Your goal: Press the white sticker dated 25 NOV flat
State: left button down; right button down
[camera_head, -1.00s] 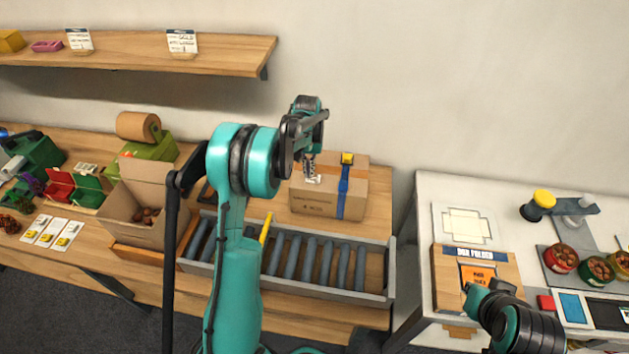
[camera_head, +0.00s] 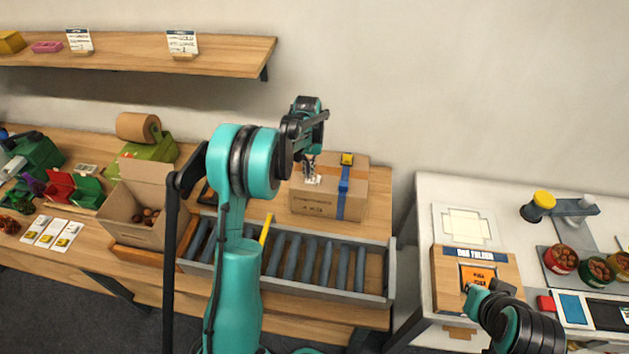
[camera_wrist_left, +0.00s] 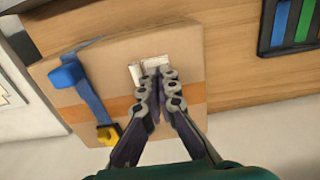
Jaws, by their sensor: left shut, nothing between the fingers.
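The white sticker (camera_wrist_left: 150,64) lies on the top of a closed cardboard box, and part of it shows in the head view (camera_head: 313,181). Its date is too small to read. The cardboard box (camera_head: 317,204) has an orange band, a blue strap and a yellow piece on it. My left gripper (camera_wrist_left: 156,80) is shut and empty, with its fingertips at the sticker and covering part of it. I cannot tell whether the tips press on it. My right gripper (camera_head: 476,292) is at the orange-labelled box folder, and its fingers are too small to judge.
A grey roller tray (camera_head: 310,283) lies in front of the box. An open carton (camera_head: 133,219) with chestnuts stands to the left. The box folder (camera_head: 505,268) and red and green bowls (camera_head: 562,258) are on the right table. A shelf (camera_head: 228,55) hangs above on the left.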

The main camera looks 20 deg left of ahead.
aim_at(309, 180)
pick_arm(q)
jog(key=shift+f+b, duration=0.9)
jog(key=shift+f, duration=0.15)
dwell(1.4)
jog(key=shift+r, duration=0.1)
dwell(0.6)
jog(key=shift+r+p, duration=2)
jog(key=shift+r, duration=1.4)
